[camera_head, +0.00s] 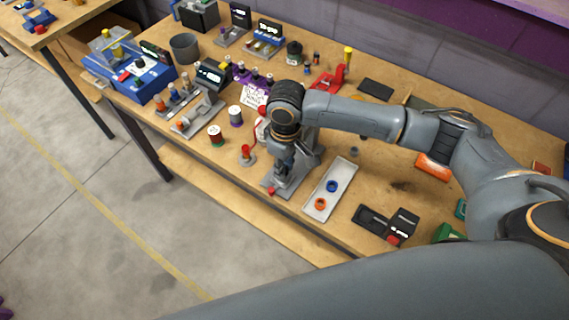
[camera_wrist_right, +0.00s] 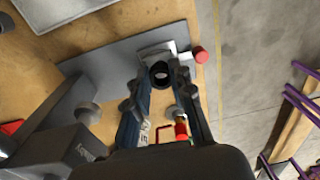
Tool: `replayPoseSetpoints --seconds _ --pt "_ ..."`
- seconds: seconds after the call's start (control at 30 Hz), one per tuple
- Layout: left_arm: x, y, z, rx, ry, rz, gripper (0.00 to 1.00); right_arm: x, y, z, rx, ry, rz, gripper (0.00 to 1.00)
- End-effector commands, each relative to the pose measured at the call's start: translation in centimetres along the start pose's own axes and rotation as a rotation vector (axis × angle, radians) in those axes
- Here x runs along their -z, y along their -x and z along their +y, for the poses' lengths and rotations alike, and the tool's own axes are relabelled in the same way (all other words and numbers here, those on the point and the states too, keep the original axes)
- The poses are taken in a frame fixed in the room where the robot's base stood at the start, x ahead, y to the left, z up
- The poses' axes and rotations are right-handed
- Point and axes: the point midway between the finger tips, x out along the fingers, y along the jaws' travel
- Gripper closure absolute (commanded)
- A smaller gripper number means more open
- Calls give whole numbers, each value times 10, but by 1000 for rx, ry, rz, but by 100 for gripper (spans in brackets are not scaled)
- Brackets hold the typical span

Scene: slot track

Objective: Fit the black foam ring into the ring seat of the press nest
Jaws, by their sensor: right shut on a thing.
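My right gripper (camera_head: 281,170) reaches down over the front of the grey press (camera_head: 304,150). In the right wrist view its fingers (camera_wrist_right: 160,84) are shut on the black foam ring (camera_wrist_right: 160,73). The ring shows as a dark round piece with a pale hole, between the fingertips. It is over or at the light metal press nest (camera_wrist_right: 155,50) on the grey base plate, beside a red knob (camera_wrist_right: 200,54). I cannot tell whether the ring touches the seat, which the ring and fingers partly hide. In the head view the arm hides the ring. My left gripper is out of view.
A white tray (camera_head: 319,205) with a blue ring (camera_head: 332,186) and an orange ring (camera_head: 320,204) lies right of the press. A red-based stand (camera_head: 247,155) and spools (camera_head: 215,135) are to the left. A black device (camera_head: 372,218) lies farther right. The table's front edge is close.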

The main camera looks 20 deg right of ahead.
Motion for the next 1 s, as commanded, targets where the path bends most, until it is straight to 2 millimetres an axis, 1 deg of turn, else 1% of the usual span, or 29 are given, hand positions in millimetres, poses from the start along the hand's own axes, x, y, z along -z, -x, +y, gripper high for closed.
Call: replayPoseSetpoints --seconds 0.5,0.53,0.57,0.6,0.63,0.9,1.0 --pt "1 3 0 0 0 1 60 0 -12 0 0 -1 0 90" --pt "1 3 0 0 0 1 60 0 -12 0 0 -1 0 73" --pt "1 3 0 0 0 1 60 0 -12 0 0 -1 0 67" --pt "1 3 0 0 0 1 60 0 -12 0 0 -1 -1 59" --pt "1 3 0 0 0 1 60 0 -12 0 0 -1 -1 55" --pt "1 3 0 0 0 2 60 0 -12 0 0 -1 -1 55" --pt "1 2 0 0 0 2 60 0 -9 0 -1 -1 1 55"
